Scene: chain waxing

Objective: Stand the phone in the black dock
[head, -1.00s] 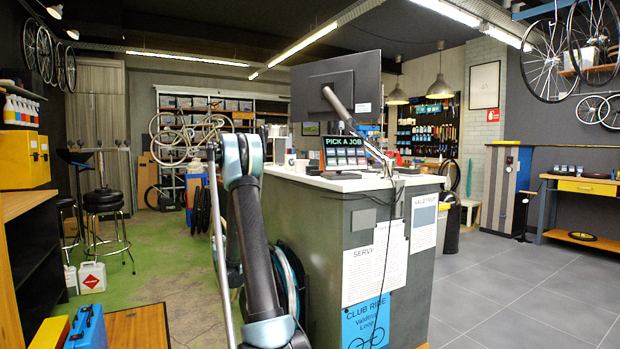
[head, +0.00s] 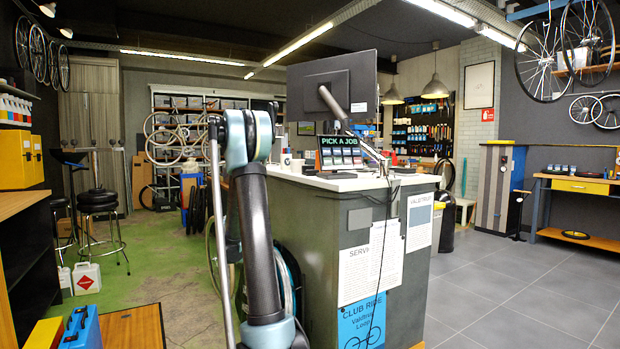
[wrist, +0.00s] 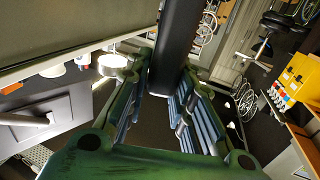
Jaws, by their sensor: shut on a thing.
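In the wrist view my gripper (wrist: 167,74) has its green, ribbed fingers closed on a dark flat slab (wrist: 176,40), which looks like the phone. The slab sticks out beyond the fingertips toward the top of the picture, held in the air. In the head view my raised arm shows, but the gripper and the slab cannot be made out there. I cannot pick out the black dock in either view.
The grey counter (head: 350,225) with a white top stands right of my arm. It carries a monitor (head: 335,85) on a bracket and a "PICK A JOB" screen (head: 341,154). A stool (head: 97,200) and a blue case (head: 81,328) are at left. Grey floor (head: 510,290) is clear at right.

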